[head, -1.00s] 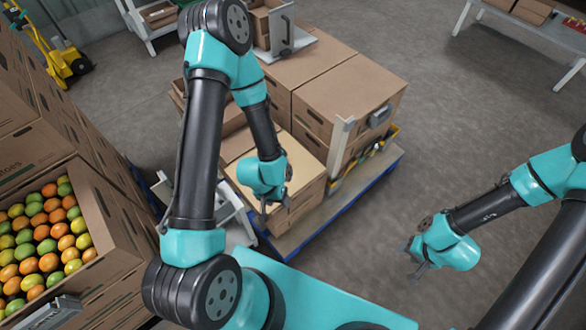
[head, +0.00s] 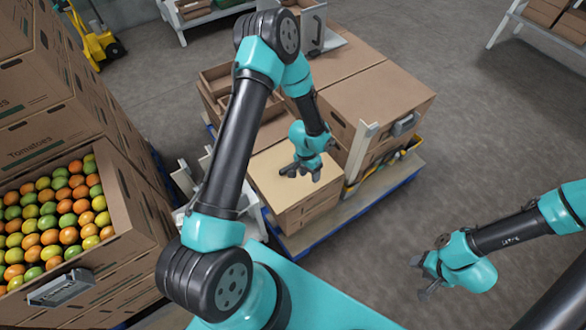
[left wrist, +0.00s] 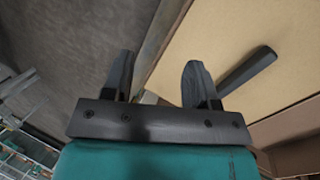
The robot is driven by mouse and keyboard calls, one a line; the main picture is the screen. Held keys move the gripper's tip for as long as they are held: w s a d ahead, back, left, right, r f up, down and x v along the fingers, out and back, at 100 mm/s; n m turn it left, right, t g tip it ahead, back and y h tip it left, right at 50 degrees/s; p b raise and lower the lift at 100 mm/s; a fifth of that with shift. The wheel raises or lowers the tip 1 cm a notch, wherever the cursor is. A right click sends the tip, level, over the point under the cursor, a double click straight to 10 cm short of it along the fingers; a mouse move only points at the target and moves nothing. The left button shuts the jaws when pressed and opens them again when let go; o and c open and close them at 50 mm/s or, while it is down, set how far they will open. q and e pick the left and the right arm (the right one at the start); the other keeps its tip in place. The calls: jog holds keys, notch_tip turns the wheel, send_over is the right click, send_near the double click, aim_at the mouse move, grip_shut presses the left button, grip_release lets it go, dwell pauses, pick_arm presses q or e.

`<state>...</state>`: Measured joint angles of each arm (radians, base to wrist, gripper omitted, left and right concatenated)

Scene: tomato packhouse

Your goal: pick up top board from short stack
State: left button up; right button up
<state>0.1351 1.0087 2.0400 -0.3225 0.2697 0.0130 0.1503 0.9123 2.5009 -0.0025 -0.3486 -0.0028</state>
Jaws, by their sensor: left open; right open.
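The short stack (head: 293,222) of brown cartons stands on a pallet in the middle of the head view. A flat pale tan board (head: 268,185) lies on top of it. My left gripper (head: 300,170) is over the board's right part in the head view, open and empty; its gap to the board is hard to judge. In the left wrist view the open fingers (left wrist: 158,82) point at the board (left wrist: 235,40), with one finger over it and the other by its edge. My right gripper (head: 420,278) is open and empty over the floor at right.
Taller cartons (head: 370,90) and a pale upright post (head: 360,150) stand close behind and right of the stack. A crate of tomatoes (head: 125,240) is at left. A dark bar-like shape (left wrist: 248,70) shows over the board.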

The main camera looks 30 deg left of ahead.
pick_arm(q)
jog(key=w+a+r+m+g+y, duration=0.1)
jog(key=w+a+y, duration=0.1)
jog(key=w+a, duration=0.2)
jog(key=w+a+r+m+g+y, duration=0.1)
jog(key=w+a, duration=0.4)
jog(key=w, duration=0.5)
jog(key=shift+w+r+m+y, duration=0.35)
jog(key=shift+r+y, duration=0.3)
jog(key=shift+y, duration=0.45)
jog(key=shift+s, duration=0.15)
send_over(293, 166)
jog(key=w, duration=0.3)
jog(key=f, duration=1.1)
jog(key=shift+w+d+f, duration=0.15)
jog(key=shift+w+d, duration=0.05)
jog(key=shift+s+x, duration=0.2)
jog(key=shift+x, duration=2.4)
